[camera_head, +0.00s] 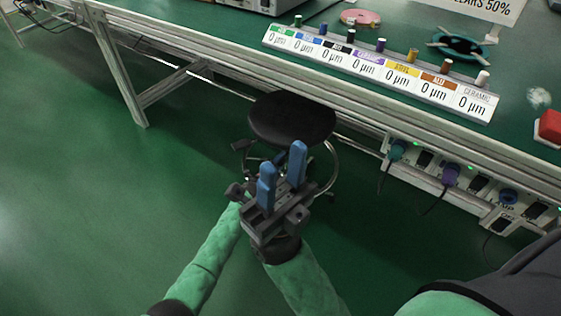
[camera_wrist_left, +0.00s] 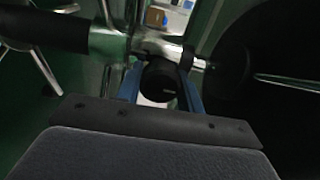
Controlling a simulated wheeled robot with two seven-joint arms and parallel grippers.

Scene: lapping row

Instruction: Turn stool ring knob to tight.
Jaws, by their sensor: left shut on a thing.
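The stool has a round black seat (camera_head: 292,118) and a chrome foot ring (camera_head: 333,172), and stands at the front of the bench. My left gripper (camera_head: 282,162) with its blue fingers is in front of and below the seat. In the left wrist view its fingers (camera_wrist_left: 160,88) are shut on the black stool ring knob (camera_wrist_left: 160,82), one finger on each side. The knob's marking is too small to read. In the head view the gripper hides the knob. My right gripper is out of view.
The green bench (camera_head: 220,30) runs along the back, with a sloping label strip (camera_head: 380,70) and several small coloured cylinders. Sockets with plugs (camera_head: 450,175) hang under its front edge. A red block (camera_head: 549,127) sits at the right. The green floor at left is clear.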

